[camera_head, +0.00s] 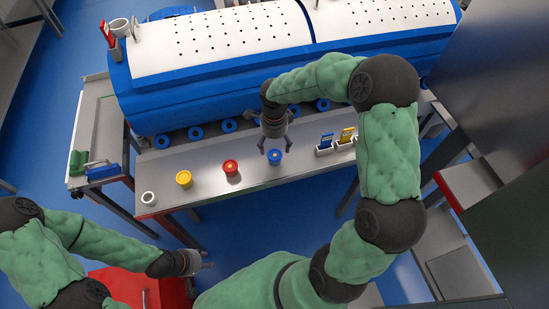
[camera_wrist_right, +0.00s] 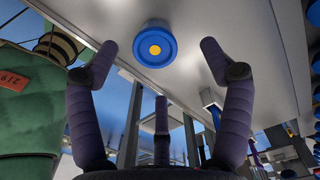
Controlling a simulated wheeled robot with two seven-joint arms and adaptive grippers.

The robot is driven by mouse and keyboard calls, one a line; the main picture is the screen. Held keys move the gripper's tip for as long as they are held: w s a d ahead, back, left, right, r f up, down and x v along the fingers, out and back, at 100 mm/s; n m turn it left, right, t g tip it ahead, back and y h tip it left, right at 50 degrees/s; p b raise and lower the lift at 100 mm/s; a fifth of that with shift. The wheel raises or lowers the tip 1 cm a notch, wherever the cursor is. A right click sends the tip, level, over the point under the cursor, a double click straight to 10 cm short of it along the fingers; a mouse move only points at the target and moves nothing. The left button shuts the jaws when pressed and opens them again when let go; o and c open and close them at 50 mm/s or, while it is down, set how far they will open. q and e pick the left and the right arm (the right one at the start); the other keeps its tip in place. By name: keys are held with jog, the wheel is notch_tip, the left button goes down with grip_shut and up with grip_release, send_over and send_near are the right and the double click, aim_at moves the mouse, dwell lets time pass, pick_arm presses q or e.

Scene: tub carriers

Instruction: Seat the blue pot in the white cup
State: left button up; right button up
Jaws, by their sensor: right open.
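The blue pot (camera_head: 275,157), round with a yellow dot on top, stands on the metal bench. It also shows in the right wrist view (camera_wrist_right: 154,36), between the fingertips but apart from them. My right gripper (camera_head: 274,140) is open and empty just above and behind the blue pot. Its spread fingers also show in the right wrist view (camera_wrist_right: 160,52). The white cup (camera_head: 149,198) stands open at the bench's left end. My left gripper (camera_head: 204,263) is low, in front of the bench beside a red cabinet; its fingers are too small to judge.
A yellow pot (camera_head: 184,180) and a red pot (camera_head: 230,168) stand between the cup and the blue pot. Small holders with blue and yellow cards (camera_head: 335,144) stand to the right. A large blue and white perforated machine (camera_head: 215,60) rises behind the bench (camera_head: 208,192).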

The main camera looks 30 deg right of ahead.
aim_at(275, 154)
jog(key=f, duration=0.2)
jog(key=s+f+b, duration=0.1)
jog(key=f, duration=0.1)
jog(key=shift+w+f+b, duration=0.1)
jog(key=shift+f+b, duration=0.2)
jog(key=shift+f, duration=0.2)
jog(key=c, duration=1.3)
